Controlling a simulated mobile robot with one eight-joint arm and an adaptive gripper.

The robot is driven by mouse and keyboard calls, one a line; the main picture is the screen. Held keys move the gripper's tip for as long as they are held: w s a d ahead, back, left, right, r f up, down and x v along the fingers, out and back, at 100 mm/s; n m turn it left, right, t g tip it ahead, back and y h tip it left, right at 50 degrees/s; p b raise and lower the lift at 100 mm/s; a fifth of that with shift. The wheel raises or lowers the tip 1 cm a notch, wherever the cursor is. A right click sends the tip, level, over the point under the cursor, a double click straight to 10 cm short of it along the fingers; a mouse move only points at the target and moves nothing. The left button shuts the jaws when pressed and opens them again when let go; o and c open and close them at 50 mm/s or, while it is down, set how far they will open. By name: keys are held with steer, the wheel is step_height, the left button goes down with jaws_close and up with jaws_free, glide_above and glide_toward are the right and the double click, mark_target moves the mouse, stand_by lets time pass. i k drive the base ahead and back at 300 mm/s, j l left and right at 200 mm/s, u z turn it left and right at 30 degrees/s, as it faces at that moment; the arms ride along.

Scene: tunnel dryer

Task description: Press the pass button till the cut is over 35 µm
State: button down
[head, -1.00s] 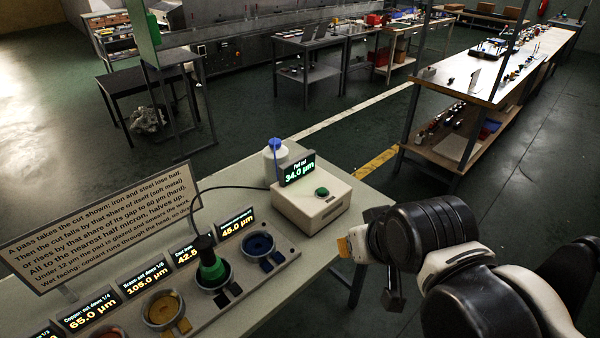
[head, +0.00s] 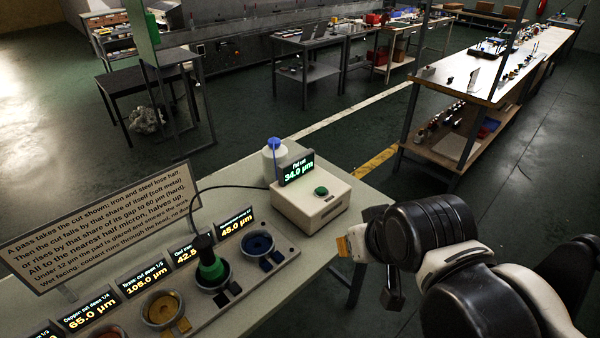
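The pass button (head: 321,191) is a green dome on top of a white box (head: 310,208) on the bench. A display (head: 298,169) at the back of that box reads "Pad cut 34.0 µm" in green. My gripper (head: 345,246) is at the right, past the bench edge, lower than and to the right of the box, apart from the button. An orange-tan fingertip shows; the rest is largely hidden behind my arm, so its opening is unclear.
A rack (head: 240,278) holds several round cups and small displays, with a green-topped piece (head: 211,265) in one cup. A text sign (head: 100,230) stands behind it. A white bottle with a blue top (head: 274,162) stands behind the box. A cable runs to the box.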

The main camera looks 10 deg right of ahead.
mark_target(321, 190)
steer(key=i+j+z, duration=0.1)
steer(key=i+j, duration=0.3)
steer(key=j, duration=0.2)
steer(key=i+j+z, duration=0.15)
steer(key=j, duration=0.2)
steer(key=i+l, duration=0.05)
